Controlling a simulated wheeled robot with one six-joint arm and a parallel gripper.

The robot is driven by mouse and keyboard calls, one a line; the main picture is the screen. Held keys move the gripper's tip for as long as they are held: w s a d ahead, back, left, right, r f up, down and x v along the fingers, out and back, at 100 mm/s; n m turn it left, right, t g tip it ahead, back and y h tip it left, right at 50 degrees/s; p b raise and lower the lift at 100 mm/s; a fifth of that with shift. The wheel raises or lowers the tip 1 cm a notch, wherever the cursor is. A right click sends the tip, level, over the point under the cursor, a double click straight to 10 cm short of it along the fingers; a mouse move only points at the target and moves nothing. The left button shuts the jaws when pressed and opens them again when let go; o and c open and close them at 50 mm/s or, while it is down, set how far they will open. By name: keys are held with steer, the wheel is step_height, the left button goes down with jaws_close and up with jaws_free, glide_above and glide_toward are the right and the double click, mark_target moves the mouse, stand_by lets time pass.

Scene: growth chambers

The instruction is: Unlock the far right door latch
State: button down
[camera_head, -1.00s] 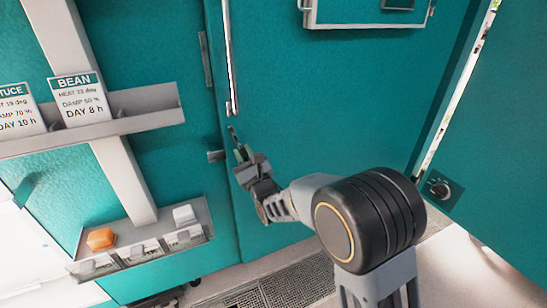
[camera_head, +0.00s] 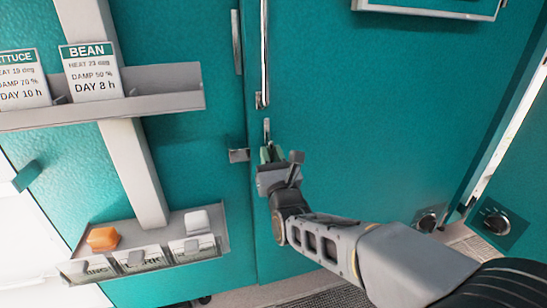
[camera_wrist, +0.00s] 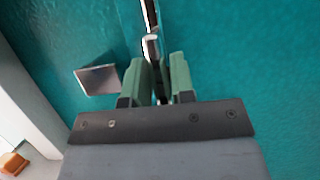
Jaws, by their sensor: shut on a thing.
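The teal door (camera_head: 370,120) fills the middle and right of the head view. Its latch (camera_head: 267,128) is a small metal lever near the door's left edge, just below the long vertical handle bar (camera_head: 264,50). The lever's upper end stands upright above my fingertips. My gripper (camera_head: 271,153) is shut on the latch. In the wrist view, the latch's rounded metal end (camera_wrist: 151,46) shows between and beyond the two green fingers; its lower part is hidden. A square metal plate (camera_head: 239,156) sits left of the door seam, apart from the fingers; it also shows in the wrist view (camera_wrist: 98,79).
A grey card shelf (camera_head: 165,92) and a lower tray (camera_head: 215,250) with an orange block (camera_head: 102,239) and a white block (camera_head: 196,222) project at left. A framed panel (camera_head: 430,8) is on the upper door. A knob (camera_head: 495,222) is at right.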

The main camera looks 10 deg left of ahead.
steer(key=c, duration=1)
jaws_free()
steer(key=shift+s, duration=0.1)
steer(key=b+v, duration=0.2)
steer(key=v, duration=1.1)
steer(key=shift+s+d+f, duration=0.15)
steer(key=shift+s+f, duration=0.05)
steer(key=shift+s, duration=0.05)
